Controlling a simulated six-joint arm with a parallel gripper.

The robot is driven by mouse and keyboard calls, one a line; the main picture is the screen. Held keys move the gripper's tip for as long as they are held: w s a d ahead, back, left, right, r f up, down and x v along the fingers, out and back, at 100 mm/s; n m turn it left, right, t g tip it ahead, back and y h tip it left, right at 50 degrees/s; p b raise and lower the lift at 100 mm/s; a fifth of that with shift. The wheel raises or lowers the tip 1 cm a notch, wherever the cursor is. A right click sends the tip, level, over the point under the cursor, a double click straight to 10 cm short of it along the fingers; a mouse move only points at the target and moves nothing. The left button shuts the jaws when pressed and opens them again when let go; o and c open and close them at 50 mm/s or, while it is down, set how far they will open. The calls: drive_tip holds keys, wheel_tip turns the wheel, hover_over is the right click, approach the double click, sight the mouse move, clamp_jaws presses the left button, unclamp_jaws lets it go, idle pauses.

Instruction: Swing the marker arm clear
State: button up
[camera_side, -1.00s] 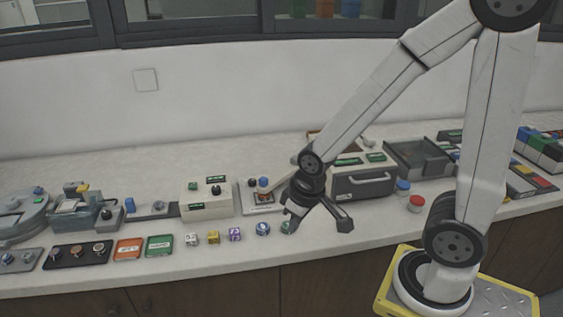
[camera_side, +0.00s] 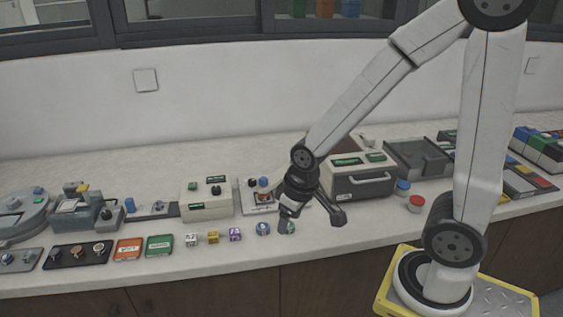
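A small grey plate station (camera_side: 247,203) stands near the middle of the counter, with a dark knob (camera_side: 252,182) and a blue knob (camera_side: 263,182) on it. A short pale bar (camera_side: 277,186) beside the blue knob may be the marker arm; my gripper hides its right end. My gripper (camera_side: 311,217) is in front of the station's right side, pointing down, with its two fingers spread wide. Nothing shows between them. I cannot tell whether it touches the bar.
A cream box (camera_side: 206,201) stands left of the station, and a dark oven-like box (camera_side: 360,182) with a handle stands right. Blue and red-capped jars (camera_side: 416,204) stand right. The rear counter is clear.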

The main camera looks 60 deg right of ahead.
drive_tip(key=w+d+g, duration=0.1)
drive_tip(key=w+d, duration=0.3)
drive_tip(key=w, duration=0.3)
drive_tip(key=w+d, duration=0.5)
drive_tip(key=w, duration=0.2)
drive_tip(key=m+g, duration=0.1)
drive_tip(key=g, duration=0.1)
hover_over(263, 178)
drive_tip(key=shift+f, duration=0.65)
drive_tip(key=shift+f, duration=3.9)
clamp_jaws()
